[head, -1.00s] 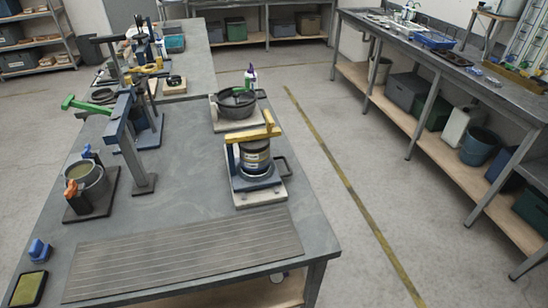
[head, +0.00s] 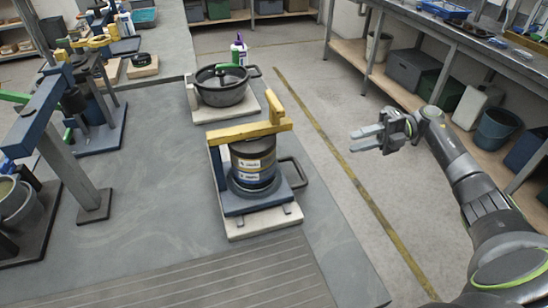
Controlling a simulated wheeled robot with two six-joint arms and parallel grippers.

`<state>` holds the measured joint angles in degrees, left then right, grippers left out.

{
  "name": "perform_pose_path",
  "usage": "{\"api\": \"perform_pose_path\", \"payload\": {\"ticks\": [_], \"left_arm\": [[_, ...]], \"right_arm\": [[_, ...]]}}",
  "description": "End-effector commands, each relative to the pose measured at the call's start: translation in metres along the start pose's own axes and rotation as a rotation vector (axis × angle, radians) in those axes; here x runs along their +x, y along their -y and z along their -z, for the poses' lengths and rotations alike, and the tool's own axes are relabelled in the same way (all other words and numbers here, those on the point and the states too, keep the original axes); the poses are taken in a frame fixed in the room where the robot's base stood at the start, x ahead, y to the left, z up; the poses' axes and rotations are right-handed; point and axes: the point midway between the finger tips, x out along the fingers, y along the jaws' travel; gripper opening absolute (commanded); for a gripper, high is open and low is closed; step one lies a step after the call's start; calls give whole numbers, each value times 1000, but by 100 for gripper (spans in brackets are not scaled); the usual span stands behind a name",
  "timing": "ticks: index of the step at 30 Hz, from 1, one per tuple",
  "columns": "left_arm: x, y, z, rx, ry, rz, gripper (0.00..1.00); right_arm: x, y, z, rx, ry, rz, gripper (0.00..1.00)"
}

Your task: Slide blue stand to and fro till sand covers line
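The blue stand (head: 257,201) sits on a pale base plate (head: 243,226) near the table's right edge. It holds a dark cylindrical jar (head: 252,149) with pale labels and a blue band. A yellow bar (head: 238,135) lies across the top on a blue upright. A dark loop handle (head: 296,170) sticks out at the stand's right side. The sand and any line cannot be made out. My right gripper (head: 353,141) is open and empty, over the floor to the right of the stand, apart from the handle. My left gripper is not in view.
Behind the stand, a black pan (head: 221,92) sits on a pale block, with a purple-and-white bottle (head: 238,52) beyond. A blue-grey lever frame (head: 75,165) stands at left. A ribbed mat (head: 240,280) lies in front. The tabletop between is clear.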

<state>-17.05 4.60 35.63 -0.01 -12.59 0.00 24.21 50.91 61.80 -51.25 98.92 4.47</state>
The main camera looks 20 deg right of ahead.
Motion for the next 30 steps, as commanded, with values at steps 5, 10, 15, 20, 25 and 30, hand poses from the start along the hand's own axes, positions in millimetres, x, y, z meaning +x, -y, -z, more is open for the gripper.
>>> {"api": "perform_pose_path", "payload": {"ticks": [5, 10, 15, 20, 25, 30], "left_arm": [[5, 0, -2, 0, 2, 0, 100], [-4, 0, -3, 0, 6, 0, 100], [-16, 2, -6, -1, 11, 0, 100], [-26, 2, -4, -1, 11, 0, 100], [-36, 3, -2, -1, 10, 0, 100], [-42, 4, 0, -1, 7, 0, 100]], "right_arm": [[-4, -6, 9, -33, -70, 65, 28], [14, -6, 12, -31, -76, 64, 28], [50, -6, 14, -33, -76, 60, 28], [85, -4, 16, -33, -74, 59, 28], [122, -1, 19, -31, -73, 59, 28], [149, 2, 20, -31, -71, 60, 28]]}}
